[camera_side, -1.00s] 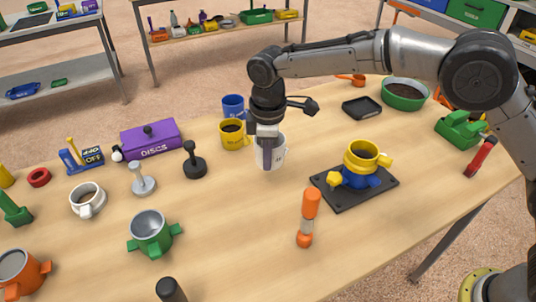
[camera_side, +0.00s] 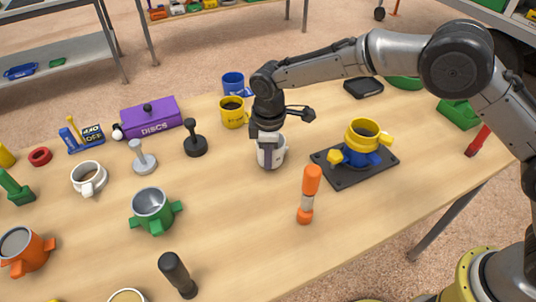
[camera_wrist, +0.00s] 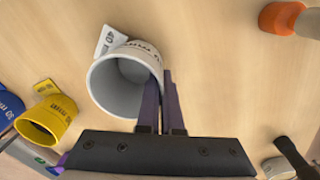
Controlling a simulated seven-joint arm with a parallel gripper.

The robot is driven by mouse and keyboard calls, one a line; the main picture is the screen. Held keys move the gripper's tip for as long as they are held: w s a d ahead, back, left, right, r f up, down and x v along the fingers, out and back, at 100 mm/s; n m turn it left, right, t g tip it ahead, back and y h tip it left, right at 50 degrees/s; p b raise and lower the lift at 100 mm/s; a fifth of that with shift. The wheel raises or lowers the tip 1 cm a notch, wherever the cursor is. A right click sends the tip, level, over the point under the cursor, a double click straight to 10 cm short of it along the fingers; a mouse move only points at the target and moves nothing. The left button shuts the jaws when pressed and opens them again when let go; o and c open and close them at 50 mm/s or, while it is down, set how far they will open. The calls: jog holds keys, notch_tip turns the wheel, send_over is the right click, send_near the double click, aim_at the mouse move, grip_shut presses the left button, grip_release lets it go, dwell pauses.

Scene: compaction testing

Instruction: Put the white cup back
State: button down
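The white cup (camera_side: 279,153) with dark lettering is upright, or nearly so, near the middle of the wooden table. In the wrist view the white cup (camera_wrist: 112,90) shows its open, empty mouth, with its handle at upper left. My gripper (camera_side: 268,163) points down at it. In the wrist view my gripper (camera_wrist: 162,85) has its two purple fingers close together at the cup's right wall, one inside and one outside, shut on that wall. I cannot tell whether the cup's base touches the table. A second white mug (camera_side: 89,180) stands at the left.
A yellow cup (camera_side: 233,113) and blue cup (camera_side: 233,82) stand behind the white cup. Right of it are a black plate (camera_side: 335,177) with a yellow-and-blue mould (camera_side: 362,146), and an orange-capped tube (camera_side: 310,183). Left are black (camera_side: 194,143) and grey tampers (camera_side: 144,160).

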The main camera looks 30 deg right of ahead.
jog(key=shift+f, duration=0.65)
dwell(0.3)
jog(key=c, duration=1.4)
grip_release()
jog(key=shift+o, duration=1.2)
jog(key=o, duration=1.2)
jog(key=shift+c, duration=0.2)
